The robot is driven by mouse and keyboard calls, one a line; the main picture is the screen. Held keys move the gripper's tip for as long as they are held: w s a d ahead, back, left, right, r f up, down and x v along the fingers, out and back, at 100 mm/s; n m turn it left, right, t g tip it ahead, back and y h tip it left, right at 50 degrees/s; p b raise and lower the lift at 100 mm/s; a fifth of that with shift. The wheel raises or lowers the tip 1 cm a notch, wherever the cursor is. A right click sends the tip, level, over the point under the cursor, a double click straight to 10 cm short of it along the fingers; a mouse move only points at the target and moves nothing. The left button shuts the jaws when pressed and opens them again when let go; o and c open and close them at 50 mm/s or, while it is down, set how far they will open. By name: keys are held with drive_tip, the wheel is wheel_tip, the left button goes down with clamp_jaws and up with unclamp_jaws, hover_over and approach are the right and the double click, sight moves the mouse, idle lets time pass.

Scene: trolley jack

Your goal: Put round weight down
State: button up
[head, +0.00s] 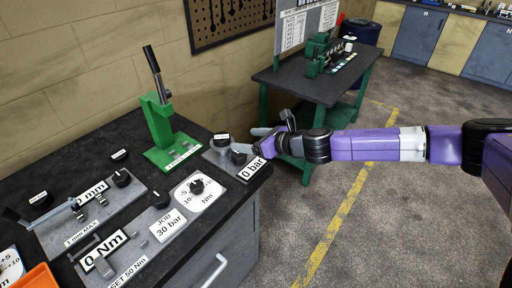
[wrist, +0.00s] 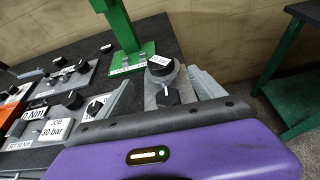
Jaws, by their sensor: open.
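My gripper (head: 252,144) is open at the right end of the dark bench, by the grey unit with the "0 bar" plate (head: 252,168). In the wrist view its two grey fingers (wrist: 160,80) stand apart, one on each side of that unit. Between them are a labelled black round piece (wrist: 162,66) and a black pointer knob (wrist: 168,97). The round piece also shows in the head view (head: 222,139). Other labelled black round pieces lie at the back (head: 120,155) and far left (head: 40,200). The labels are too small to read, so I cannot tell which is the round weight.
A green lever stand (head: 160,125) rises behind the unit. A dial plate (head: 197,192), a "JOB 30 bar" block (head: 168,225) and a "0 mm" fixture (head: 90,205) crowd the bench. A green-legged table (head: 315,85) stands behind my arm. Floor to the right is clear.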

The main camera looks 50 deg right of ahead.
drive_tip(key=s+a+f+m+g, duration=0.1)
drive_tip(key=s+f+m, duration=0.4)
drive_tip(key=s, duration=0.7)
drive_tip(key=s+a+f+m+g, duration=0.1)
drive_tip(key=s+f+m, duration=0.4)
drive_tip(key=s, duration=0.7)
drive_tip(key=s+a+f+m+y, duration=0.1)
drive_tip(key=s+a+f+m, duration=0.1)
drive_tip(key=s+a+m, duration=0.85)
drive_tip(key=s+a+r+m, duration=0.3)
drive_tip(key=s+a, duration=0.3)
drive_tip(key=w+a+r+m+t+h, duration=0.1)
drive_tip(key=a+r+m+t, duration=0.2)
drive_tip(key=a+r+m, duration=0.7)
drive_tip(key=m, duration=0.2)
drive_tip(key=shift+w+m+t+h, duration=0.15)
drive_tip(key=shift+m+t+h, duration=0.15)
drive_tip(key=shift+m+h, duration=0.1)
drive_tip(key=shift+a, duration=0.1)
